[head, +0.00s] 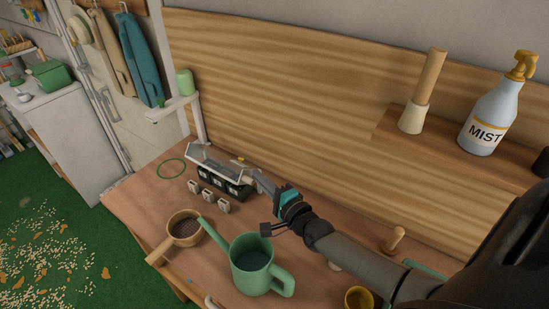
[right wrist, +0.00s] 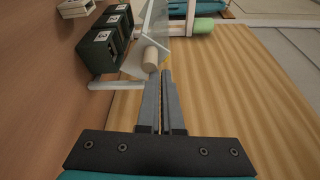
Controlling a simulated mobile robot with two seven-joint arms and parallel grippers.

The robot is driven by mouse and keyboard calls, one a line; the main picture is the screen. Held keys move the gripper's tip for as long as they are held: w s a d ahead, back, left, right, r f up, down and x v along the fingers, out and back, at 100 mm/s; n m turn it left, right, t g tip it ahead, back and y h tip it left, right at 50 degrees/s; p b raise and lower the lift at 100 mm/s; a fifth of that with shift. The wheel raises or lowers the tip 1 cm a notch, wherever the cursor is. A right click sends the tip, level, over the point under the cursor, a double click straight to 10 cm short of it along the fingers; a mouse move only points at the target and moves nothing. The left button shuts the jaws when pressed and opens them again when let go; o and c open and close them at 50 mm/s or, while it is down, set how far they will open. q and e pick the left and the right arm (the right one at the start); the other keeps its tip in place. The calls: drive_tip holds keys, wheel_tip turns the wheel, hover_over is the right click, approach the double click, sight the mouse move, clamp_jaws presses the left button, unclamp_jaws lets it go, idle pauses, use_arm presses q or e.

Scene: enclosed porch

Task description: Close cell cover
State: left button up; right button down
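The black cell tray (head: 222,187) sits on the bench in the head view. Its dark cells (right wrist: 98,50) show at upper left in the right wrist view. A pale, partly clear cover (head: 205,155) stands raised and tilted along the tray's back side; its clear panel also shows in the right wrist view (right wrist: 182,48). A tan knob (right wrist: 151,57) is on the cover. My right gripper (head: 262,184) is at the tray's right end. Its fingers (right wrist: 166,73) are together with nothing seen between them, tips close to the knob; contact cannot be told. My left gripper is out of view.
Several small pale blocks (head: 208,196) lie in front of the tray. A sieve (head: 184,228) and a green watering can (head: 250,262) stand nearer. A green ring (head: 171,168) lies left. A wooden backboard (head: 270,90) rises behind; a shelf holds a mist bottle (head: 490,118).

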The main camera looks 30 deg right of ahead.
drive_tip(key=shift+s+a, duration=0.1)
drive_tip(key=shift+a, duration=0.15)
